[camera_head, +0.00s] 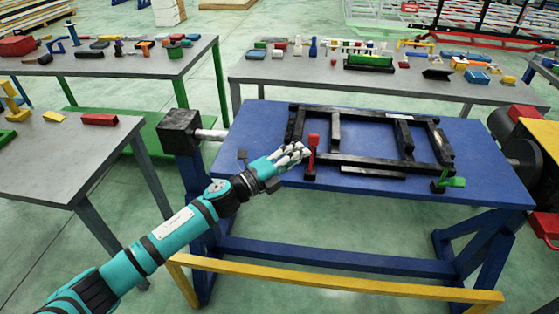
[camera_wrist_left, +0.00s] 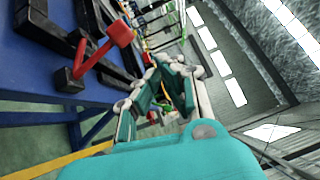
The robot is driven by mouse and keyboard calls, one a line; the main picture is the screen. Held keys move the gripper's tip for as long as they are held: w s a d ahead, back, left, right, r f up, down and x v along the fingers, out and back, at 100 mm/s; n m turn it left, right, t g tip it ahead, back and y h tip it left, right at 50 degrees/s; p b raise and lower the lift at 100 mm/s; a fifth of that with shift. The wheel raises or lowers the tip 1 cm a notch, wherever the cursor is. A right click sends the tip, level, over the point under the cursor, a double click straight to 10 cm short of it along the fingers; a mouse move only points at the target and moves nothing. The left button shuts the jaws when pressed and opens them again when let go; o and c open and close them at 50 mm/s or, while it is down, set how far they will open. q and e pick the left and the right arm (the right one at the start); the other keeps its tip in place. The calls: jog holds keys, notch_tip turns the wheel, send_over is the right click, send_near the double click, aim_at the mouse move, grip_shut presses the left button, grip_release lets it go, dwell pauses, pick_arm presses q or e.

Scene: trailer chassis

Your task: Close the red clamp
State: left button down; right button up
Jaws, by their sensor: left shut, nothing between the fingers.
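The red clamp (camera_head: 313,142) stands at the front left of the black chassis frame (camera_head: 375,162) on the blue table, its red handle pointing up. It also shows in the left wrist view as a red handle (camera_wrist_left: 118,35) on a black base at the left. My left gripper (camera_head: 304,151) is shut and empty, just left of the red handle in the head view. Whether the fingertips touch the handle I cannot tell. A green clamp (camera_head: 449,180) sits at the front right of the frame. My right gripper is not in view.
The blue table (camera_head: 260,120) has bare room left of the frame. A yellow bar (camera_head: 330,281) runs low along its front. Grey tables (camera_head: 100,66) with tools and parts stand behind and at the left.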

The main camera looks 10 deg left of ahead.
pick_arm(q)
jog(key=s+a, duration=0.1)
jog(key=s+a+r, duration=0.1)
jog(key=s+a+b, duration=0.1)
jog(key=s+a, duration=0.1)
jog(key=shift+r, duration=0.3)
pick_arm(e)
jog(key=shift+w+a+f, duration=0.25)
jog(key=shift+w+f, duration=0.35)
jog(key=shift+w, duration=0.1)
